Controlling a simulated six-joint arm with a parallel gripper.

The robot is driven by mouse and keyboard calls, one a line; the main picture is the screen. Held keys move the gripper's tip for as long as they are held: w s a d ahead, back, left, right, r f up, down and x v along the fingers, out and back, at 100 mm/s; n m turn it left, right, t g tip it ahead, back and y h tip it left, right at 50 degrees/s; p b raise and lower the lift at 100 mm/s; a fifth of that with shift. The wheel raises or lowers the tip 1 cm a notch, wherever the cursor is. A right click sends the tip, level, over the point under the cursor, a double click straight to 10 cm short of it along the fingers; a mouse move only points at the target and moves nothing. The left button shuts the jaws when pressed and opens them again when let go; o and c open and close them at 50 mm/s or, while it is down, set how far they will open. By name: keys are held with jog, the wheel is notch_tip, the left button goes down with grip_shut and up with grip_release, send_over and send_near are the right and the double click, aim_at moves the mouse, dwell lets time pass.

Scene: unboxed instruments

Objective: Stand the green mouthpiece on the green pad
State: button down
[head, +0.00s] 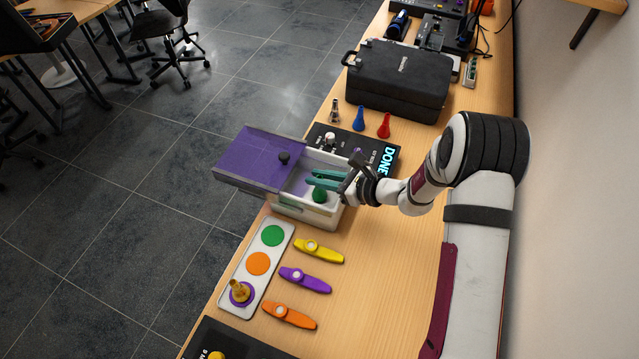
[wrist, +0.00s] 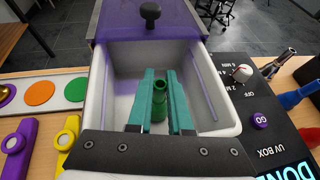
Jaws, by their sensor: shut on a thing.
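The green mouthpiece (head: 319,195) is inside the white box (head: 305,212). My gripper (wrist: 160,98) reaches into the box with its teal fingers, shut on the green mouthpiece (wrist: 159,92), which shows between them in the wrist view. The mouthpiece looks roughly upright; whether its base touches the box floor I cannot tell. The green pad (head: 271,236) is bare, the far one on a white strip (head: 243,296) beside the box. It also shows at the left of the wrist view (wrist: 75,90).
The box's purple lid (head: 255,160) is open. The orange pad (head: 258,264) is bare; a brass mouthpiece (head: 239,289) stands on the purple pad. Kazoos (head: 305,280) lie beside the strip. Blue (head: 359,118) and red (head: 384,126) mouthpieces stand beyond the control panel.

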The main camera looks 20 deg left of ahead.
notch_tip(320, 180, up, 9)
jog(key=s+d+r+n+g, duration=0.1)
jog(key=s+d+n+g, duration=0.35)
jog(key=s, duration=0.45)
jog(key=shift+s+a+f, duration=0.7)
jog(key=shift+a+f, duration=1.05)
jog(key=shift+s+a+f, duration=0.75)
jog(key=shift+a+f, duration=1.05)
jog(key=shift+s+a+f, duration=0.7)
jog(key=shift+a+f, duration=1.05)
jog(key=c, duration=0.8)
grip_release()
jog(key=shift+f, duration=0.1)
jog(key=shift+c, duration=0.2)
